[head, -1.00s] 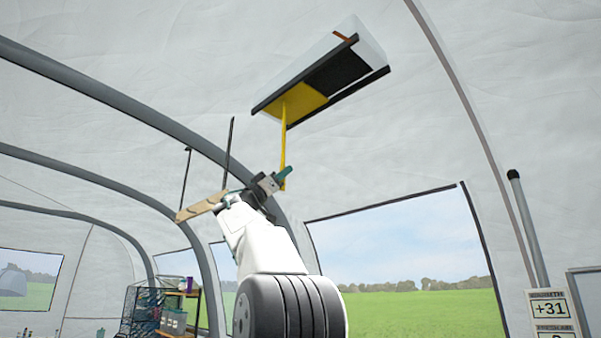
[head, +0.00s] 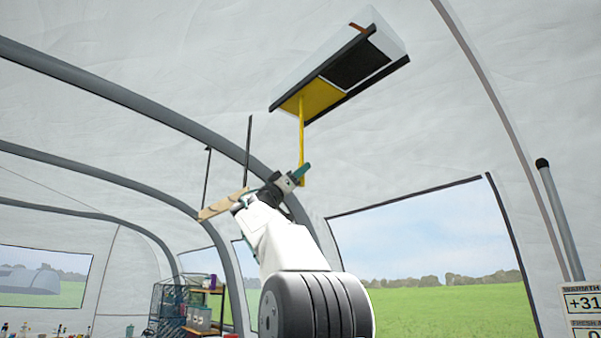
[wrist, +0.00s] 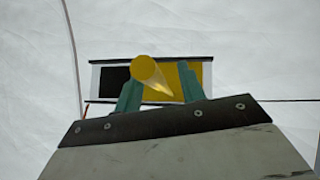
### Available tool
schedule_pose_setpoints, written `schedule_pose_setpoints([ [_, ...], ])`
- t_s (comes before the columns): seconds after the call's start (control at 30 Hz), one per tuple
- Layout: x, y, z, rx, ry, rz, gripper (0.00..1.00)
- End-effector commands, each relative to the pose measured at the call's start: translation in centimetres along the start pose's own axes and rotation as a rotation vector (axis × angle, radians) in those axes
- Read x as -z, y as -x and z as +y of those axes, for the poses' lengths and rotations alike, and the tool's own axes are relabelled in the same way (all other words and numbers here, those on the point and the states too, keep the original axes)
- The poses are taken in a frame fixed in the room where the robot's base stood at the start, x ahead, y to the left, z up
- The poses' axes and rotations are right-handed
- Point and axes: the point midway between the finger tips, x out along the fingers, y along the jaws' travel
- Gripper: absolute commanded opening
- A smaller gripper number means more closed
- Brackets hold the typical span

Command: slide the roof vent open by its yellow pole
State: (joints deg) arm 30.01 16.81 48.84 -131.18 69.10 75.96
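The roof vent (head: 358,64) is set in the sloping roof, with dark rails along its long sides. A yellow panel (head: 318,97) fills its lower left part, and a dark area fills the part to the right. The yellow pole (head: 301,125) hangs straight down from the panel. My gripper (head: 297,175) is at the pole's lower end. In the wrist view, my gripper's teal fingers (wrist: 158,92) stand apart, with the pole's round end (wrist: 147,68) between them and a gap to the right finger. Contact with the left finger cannot be told.
A grey roof arch (head: 150,108) runs behind my arm. Dark thin rods (head: 249,150) hang left of it. A shelf with baskets (head: 180,305) stands low at left. A grey post (head: 560,220) and a sign (head: 588,303) are at right. Air around the pole looks clear.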

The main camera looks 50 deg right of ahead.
Motion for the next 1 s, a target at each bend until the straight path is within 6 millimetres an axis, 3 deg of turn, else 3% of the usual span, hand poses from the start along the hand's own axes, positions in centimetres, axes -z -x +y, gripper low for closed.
schedule_pose_setpoints([
  [0.2,0.1,3.8,-0.1,0.005,0.0,0.0,0.4],
  [0.4,0.1,6.4,-0.1,0.004,0.0,0.001,0.4],
  [1.0,0.1,7.0,0.0,0.002,0.0,0.001,0.4],
])
